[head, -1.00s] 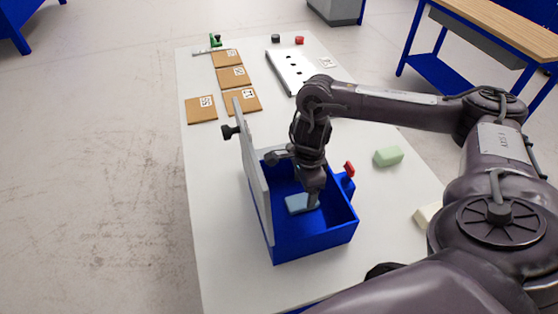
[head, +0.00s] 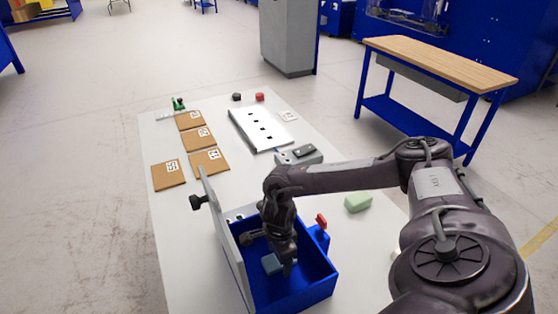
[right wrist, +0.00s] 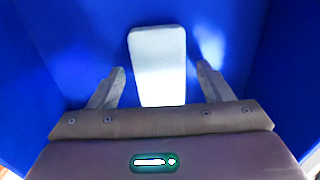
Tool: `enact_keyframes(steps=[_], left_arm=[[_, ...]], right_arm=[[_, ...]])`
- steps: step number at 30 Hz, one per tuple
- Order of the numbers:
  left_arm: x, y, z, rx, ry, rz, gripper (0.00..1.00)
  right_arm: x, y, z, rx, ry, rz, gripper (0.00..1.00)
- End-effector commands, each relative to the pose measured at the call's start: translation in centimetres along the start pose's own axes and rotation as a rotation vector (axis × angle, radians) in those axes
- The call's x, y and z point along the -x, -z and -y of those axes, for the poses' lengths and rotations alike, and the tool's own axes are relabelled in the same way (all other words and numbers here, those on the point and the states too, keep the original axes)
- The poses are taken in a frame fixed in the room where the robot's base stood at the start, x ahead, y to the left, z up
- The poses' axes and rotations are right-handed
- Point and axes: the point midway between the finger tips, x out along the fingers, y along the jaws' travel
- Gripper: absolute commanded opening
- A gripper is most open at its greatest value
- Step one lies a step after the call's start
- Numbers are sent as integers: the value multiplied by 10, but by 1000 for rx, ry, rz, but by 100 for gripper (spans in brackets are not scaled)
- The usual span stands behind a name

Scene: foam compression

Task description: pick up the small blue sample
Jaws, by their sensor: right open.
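The small blue sample (head: 271,264) is a pale blue-grey block lying on the floor of the open blue box (head: 318,291). My right gripper (head: 288,268) reaches down into the box and partly hides the sample. In the right wrist view the sample (right wrist: 158,62) looks almost white and lies lengthwise between the two spread fingers of the right gripper (right wrist: 160,70). A gap shows on each side, so the fingers are open and not touching it. My left gripper is not in view.
A red-topped latch (head: 321,221) is on the right. Cardboard pieces (head: 169,174) and a metal plate (head: 262,129) lie farther back.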

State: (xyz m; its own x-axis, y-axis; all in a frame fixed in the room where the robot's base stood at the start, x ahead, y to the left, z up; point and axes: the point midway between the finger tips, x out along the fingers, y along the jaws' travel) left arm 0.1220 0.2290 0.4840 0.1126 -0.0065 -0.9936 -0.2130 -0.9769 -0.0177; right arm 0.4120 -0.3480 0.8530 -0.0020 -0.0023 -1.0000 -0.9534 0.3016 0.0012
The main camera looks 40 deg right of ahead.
Motion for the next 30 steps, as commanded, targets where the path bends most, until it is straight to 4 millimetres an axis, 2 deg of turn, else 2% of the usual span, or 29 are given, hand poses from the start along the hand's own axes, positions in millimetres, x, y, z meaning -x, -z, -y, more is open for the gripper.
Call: enact_keyframes(steps=[2,13,23,26,30], left_arm=[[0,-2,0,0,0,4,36],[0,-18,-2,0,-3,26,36],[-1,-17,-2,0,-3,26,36],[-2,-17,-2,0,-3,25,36],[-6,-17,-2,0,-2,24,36]], right_arm=[[0,0,0,0,0,0,73],[0,0,0,-1,0,1,26],[3,-1,0,-1,1,2,25],[10,-1,1,-2,2,3,25],[28,-1,2,-1,5,3,25]])
